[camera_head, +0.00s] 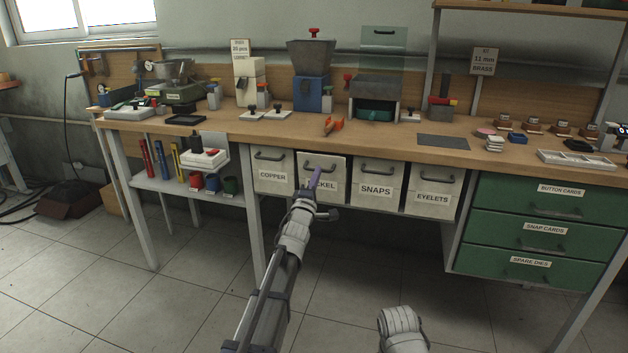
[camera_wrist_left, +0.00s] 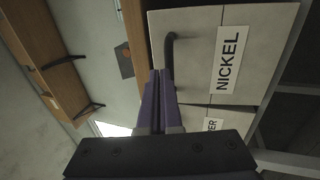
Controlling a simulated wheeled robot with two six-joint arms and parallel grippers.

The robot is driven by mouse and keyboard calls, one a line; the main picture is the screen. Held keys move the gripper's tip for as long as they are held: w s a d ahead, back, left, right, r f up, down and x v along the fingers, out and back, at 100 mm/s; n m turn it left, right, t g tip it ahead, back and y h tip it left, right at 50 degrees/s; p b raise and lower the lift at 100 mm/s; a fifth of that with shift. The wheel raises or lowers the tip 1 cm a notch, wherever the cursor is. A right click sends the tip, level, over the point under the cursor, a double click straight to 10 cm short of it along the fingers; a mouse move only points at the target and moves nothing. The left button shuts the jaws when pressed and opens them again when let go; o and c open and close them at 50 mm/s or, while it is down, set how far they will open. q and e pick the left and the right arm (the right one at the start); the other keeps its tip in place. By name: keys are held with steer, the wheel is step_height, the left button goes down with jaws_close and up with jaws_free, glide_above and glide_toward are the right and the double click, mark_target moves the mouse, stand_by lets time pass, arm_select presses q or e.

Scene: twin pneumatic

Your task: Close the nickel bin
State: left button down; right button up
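The nickel bin (camera_head: 335,172) is a pale bin with a dark bar handle and a label, in the row under the bench top. Its front stands out a little from its neighbours, so it looks partly open. In the left wrist view its front (camera_wrist_left: 195,65) shows sideways with the NICKEL label and the handle. My left gripper (camera_head: 316,176) has its purple fingers together and empty in front of the bin, covering part of its label. In the left wrist view the fingertips (camera_wrist_left: 160,75) are close to the handle; I cannot tell whether they touch. My right gripper is out of view.
The copper bin (camera_head: 272,176) is left of it; the snaps bin (camera_head: 376,190) and eyelets bin (camera_head: 433,197) are right. Green drawers (camera_head: 545,228) stand further right. The bench top (camera_head: 290,132) overhangs the bins and carries tools. The floor in front is clear.

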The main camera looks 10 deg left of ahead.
mark_target(323, 157)
arm_select(q)
steer(key=shift+r+p+x, duration=0.25)
steer(key=shift+p+x, duration=0.25)
steer(key=shift+x, duration=1)
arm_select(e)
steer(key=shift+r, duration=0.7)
arm_select(q)
steer(key=shift+s, duration=0.2)
